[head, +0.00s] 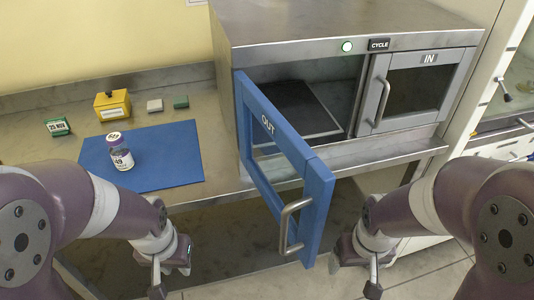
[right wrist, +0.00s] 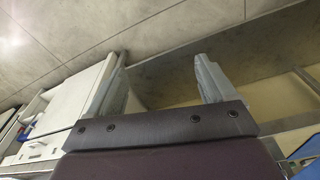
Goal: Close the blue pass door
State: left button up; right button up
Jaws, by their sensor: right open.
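The blue pass door (head: 272,145), marked OUT, stands wide open. It is hinged at the left side of the steel pass box's left opening and swung out toward me past the bench edge. Its metal bar handle (head: 287,226) is near its free end. My right gripper (head: 355,272) is right of the door's free end, low and apart from it. Its two fingers are spread and empty in the right wrist view (right wrist: 160,85). My left gripper (head: 172,276) hangs low at left, in front of the bench, apart from the door, with its fingers apart and empty.
The grey IN door (head: 415,90) is shut, right of the open compartment. A vial (head: 118,152) stands on a blue mat (head: 170,155) at left. A yellow box (head: 112,105) and small blocks stand behind the mat. A white cabinet is at right.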

aim_at(305, 239)
jog(key=k+j+z, duration=0.1)
jog(key=k+j, duration=0.8)
jog(key=k, duration=0.15)
jog(key=j+z, duration=0.05)
